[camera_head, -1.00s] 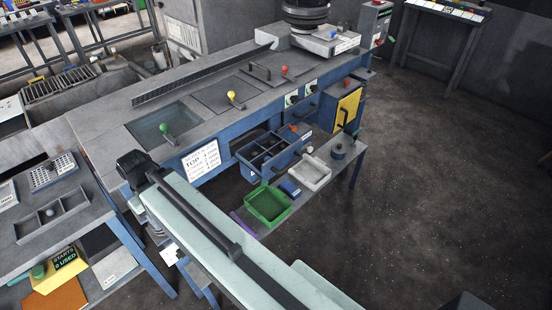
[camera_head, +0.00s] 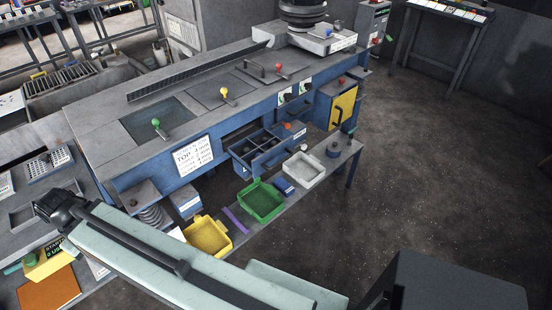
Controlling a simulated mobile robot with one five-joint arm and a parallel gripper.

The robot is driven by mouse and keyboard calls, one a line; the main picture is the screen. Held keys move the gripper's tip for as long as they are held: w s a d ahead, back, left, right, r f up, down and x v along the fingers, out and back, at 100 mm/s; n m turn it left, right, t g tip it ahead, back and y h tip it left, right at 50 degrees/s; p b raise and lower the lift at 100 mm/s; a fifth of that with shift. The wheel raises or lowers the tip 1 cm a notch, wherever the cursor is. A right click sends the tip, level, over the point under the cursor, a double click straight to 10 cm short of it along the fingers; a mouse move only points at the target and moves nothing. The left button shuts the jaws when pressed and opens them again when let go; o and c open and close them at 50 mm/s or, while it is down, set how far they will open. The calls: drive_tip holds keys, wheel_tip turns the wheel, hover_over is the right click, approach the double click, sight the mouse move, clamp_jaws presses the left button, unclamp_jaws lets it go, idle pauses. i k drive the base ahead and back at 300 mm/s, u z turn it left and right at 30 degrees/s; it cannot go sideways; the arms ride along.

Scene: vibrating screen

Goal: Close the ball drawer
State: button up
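The ball drawer (camera_head: 243,160) is a blue, divided drawer that stands pulled out from the front of the blue bench (camera_head: 110,165). Its compartments look dark, and I cannot clearly make out what lies in them. A red knob (camera_head: 287,126) shows at its right side. My arm crosses the lower left of the view, with its dark joint well to the left of the drawer. My gripper is not visible, so its state and any contact are hidden.
A green tray (camera_head: 261,215), a yellow tray (camera_head: 226,252), a white tray (camera_head: 318,178) and a purple strip (camera_head: 236,221) lie on the low shelf below the drawer. A yellow door panel (camera_head: 343,107) is to the right. Open floor lies at right.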

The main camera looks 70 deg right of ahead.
sight(271, 158)
drive_tip(key=k, duration=0.55)
drive_tip(key=z, duration=1.75)
drive_tip(key=i, duration=0.5)
drive_tip(key=z, duration=1.1)
drive_tip(key=k, duration=0.6)
drive_tip(key=u, duration=2.2)
